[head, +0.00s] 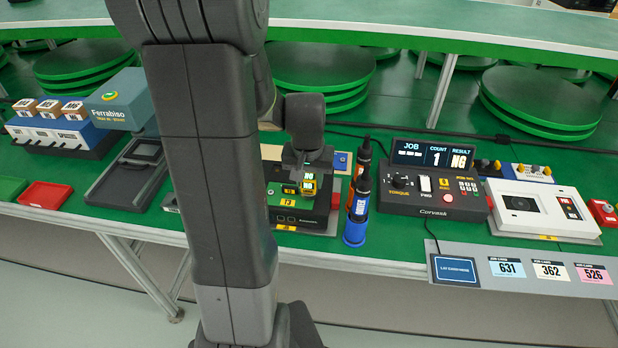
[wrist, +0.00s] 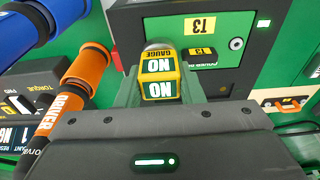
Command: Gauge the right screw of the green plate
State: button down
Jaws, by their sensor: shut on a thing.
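My gripper (head: 307,170) is shut on a yellow gauge block with green "NO" labels (wrist: 160,75), which also shows in the head view (head: 309,187). It holds the gauge at the right side of the green plate (head: 275,188). The plate (wrist: 215,75) lies in a dark box marked T3 (head: 287,219). The screw at the gauge is hidden. I cannot tell whether the gauge touches the plate.
Drivers stand in a blue holder (head: 355,229) and an orange one (head: 361,172) just right of the box. A Corvask controller (head: 430,205) reads count 1, result NG. A white device (head: 540,210) stands further right. A dark tray (head: 125,180) and red bin (head: 45,195) lie left.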

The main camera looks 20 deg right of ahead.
jog(key=shift+f+b, duration=0.45)
jog(key=shift+f, duration=0.05)
dwell(1.0)
jog(key=c, duration=0.9)
grip_release()
jog(key=r, duration=0.4)
jog(key=s+r, duration=0.1)
jog(key=r, duration=0.4)
jog(key=a+r+p, duration=0.1)
jog(key=r, duration=0.3)
jog(key=shift+s+r, duration=0.35)
jog(key=shift+f, duration=0.15)
jog(key=f, duration=0.4)
jog(key=w+f, duration=0.1)
jog(key=f, duration=0.4)
jog(key=d+f+b, duration=0.1)
jog(key=f, duration=0.3)
jog(key=shift+w+f, duration=0.2)
jog(key=shift+w, duration=0.15)
jog(key=shift+r, duration=0.15)
